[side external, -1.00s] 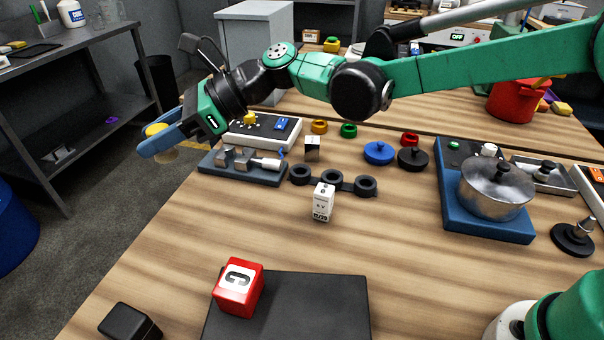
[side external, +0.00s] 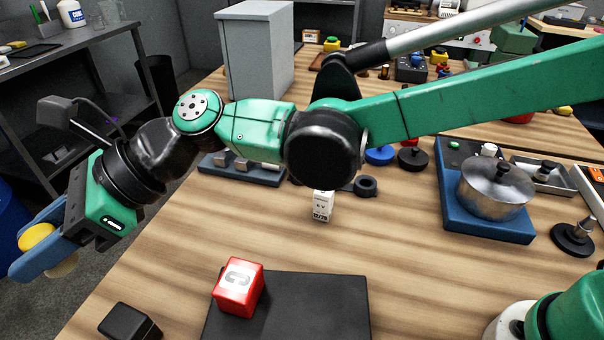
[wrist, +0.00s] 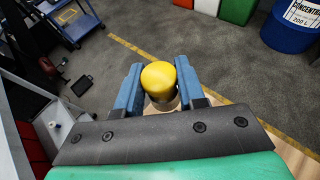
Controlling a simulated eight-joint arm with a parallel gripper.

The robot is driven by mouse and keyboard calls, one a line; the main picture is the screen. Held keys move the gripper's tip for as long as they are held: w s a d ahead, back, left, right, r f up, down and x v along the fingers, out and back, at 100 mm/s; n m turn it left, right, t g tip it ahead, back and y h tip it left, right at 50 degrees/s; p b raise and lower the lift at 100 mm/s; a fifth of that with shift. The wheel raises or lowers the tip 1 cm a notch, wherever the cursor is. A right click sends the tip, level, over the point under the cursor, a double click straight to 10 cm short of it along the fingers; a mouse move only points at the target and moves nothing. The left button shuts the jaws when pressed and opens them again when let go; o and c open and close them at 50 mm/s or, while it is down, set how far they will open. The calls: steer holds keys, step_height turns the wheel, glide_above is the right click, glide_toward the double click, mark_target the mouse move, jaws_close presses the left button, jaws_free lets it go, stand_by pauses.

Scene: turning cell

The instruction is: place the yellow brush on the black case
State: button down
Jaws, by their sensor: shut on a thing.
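My gripper (side external: 42,252) is shut on the yellow brush (side external: 37,236), out past the left edge of the table. In the wrist view the brush (wrist: 159,75) sits between the two blue fingers, with its round yellow top showing and a paler part below. In the side view a flat black slab (side external: 318,300) lies at the front of the table, and a small black box (side external: 130,322) stands to its left. I cannot tell for certain which is the black case. The brush is well up and left of both.
A red lettered cube (side external: 238,288) sits on the left part of the slab; the slab's right part is bare. A white box (side external: 322,207) stands behind it. A pot (side external: 495,190) on a blue base is at the right. The wood between is clear.

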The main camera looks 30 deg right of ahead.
mark_target(121, 321)
step_height(121, 321, down, 12)
steer(key=shift+r, duration=0.1)
steer(key=shift+f, duration=0.2)
steer(key=c, duration=0.5)
jaws_free()
